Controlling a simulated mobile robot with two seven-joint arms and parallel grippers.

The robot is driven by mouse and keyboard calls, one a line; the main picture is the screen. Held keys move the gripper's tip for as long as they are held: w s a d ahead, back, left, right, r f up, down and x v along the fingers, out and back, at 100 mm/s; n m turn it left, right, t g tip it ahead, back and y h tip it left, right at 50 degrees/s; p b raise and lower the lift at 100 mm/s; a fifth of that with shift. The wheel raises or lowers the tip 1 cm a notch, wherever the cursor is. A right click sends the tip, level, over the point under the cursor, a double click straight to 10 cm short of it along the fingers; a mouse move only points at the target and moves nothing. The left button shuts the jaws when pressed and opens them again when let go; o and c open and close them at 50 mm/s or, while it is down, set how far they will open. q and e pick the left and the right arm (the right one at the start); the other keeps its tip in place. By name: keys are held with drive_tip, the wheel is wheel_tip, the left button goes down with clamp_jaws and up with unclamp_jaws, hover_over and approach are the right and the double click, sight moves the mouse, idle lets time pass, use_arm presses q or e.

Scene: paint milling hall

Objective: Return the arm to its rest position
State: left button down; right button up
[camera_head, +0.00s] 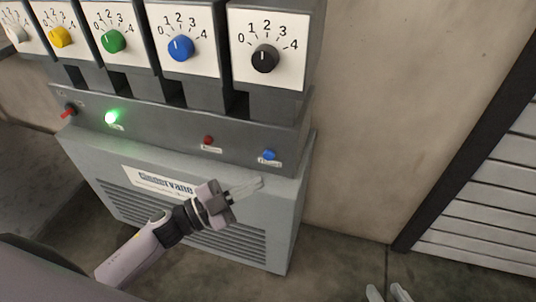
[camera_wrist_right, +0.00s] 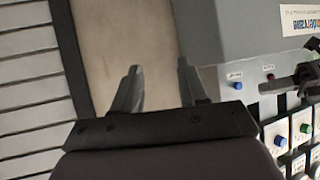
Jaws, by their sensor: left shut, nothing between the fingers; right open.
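My left arm reaches in from the lower left in the head view. Part of my left gripper appears at the right edge there.
The machine carries a row of dials, including a blue dial (camera_head: 181,48) and a black dial (camera_head: 265,58). A slatted shutter (camera_head: 490,190) stands right.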

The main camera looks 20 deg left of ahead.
idle(0.7)
use_arm(q)
drive_tip(key=s+a+f+n+g+y, duration=0.3)
drive_tip(key=s+a+f+n+y, duration=0.1)
drive_tip(key=s+f+n+y, duration=0.9)
use_arm(e)
wheel_tip(320, 180, down, 4)
drive_tip(key=s+d, duration=0.1)
drive_tip(key=d, duration=0.1)
use_arm(q)
wheel_tip(320, 180, up, 16)
drive_tip(key=s+a+n+p, duration=0.1)
drive_tip(key=s+p, duration=0.1)
drive_tip(key=p, duration=1.7)
drive_tip(key=shift+s+a+r+h, duration=0.2)
drive_tip(key=shift+a+h, duration=0.05)
drive_tip(key=shift+h, duration=0.15)
use_arm(e)
wheel_tip(320, 180, up, 15)
drive_tip(key=s+d+h, duration=0.1)
drive_tip(key=d, duration=0.1)
drive_tip(key=shift+s+d+r+m+g, duration=0.2)
drive_tip(key=shift+s+m+g, duration=0.1)
drive_tip(key=shift+m+g, duration=0.1)
